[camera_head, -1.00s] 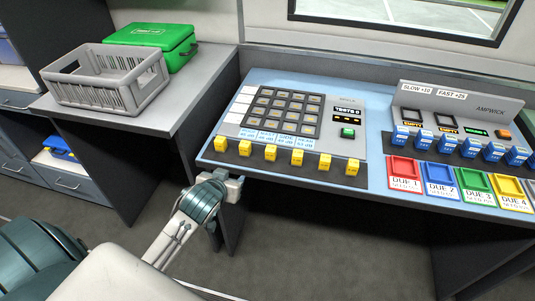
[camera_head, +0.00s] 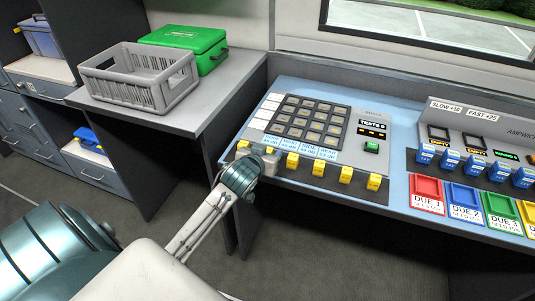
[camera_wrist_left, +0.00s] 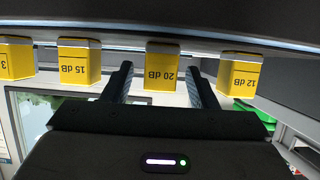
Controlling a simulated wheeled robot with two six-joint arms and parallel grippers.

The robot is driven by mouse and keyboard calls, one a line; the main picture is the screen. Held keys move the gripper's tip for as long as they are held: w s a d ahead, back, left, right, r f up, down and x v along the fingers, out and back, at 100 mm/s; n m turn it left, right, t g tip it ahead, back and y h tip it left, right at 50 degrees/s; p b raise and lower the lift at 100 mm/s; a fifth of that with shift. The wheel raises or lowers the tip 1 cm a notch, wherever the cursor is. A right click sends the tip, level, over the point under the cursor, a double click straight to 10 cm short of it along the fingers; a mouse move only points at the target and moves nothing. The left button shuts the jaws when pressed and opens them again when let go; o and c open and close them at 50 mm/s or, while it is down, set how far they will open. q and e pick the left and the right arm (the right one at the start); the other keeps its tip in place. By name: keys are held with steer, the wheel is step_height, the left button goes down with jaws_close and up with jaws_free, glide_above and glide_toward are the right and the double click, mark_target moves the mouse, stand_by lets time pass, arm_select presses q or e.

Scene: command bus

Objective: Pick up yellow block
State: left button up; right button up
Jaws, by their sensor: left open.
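A row of yellow blocks stands along the front edge of the blue console (camera_head: 398,190); one is the yellow block (camera_head: 292,163) just right of my left gripper (camera_head: 262,160). In the left wrist view, the block marked 20 dB (camera_wrist_left: 162,68) shows between the two open fingers (camera_wrist_left: 159,76), with a gap on each side. The 15 dB block (camera_wrist_left: 79,62) and 12 dB block (camera_wrist_left: 240,73) stand outside the fingers. In the head view my gripper covers part of the row's left end. My right gripper is out of view.
A dark button grid (camera_head: 312,118) lies behind the row. Coloured DUE trays (camera_head: 427,192) and blue blocks (camera_head: 450,160) are at right. A grey crate (camera_head: 140,80) and green case (camera_head: 185,40) stand on the left counter (camera_head: 195,115).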

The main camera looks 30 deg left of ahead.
arm_select(q)
steer(key=x, duration=0.2)
steer(key=shift+w+f, duration=0.15)
steer(key=shift+w, duration=0.15)
steer(key=c, duration=1.1)
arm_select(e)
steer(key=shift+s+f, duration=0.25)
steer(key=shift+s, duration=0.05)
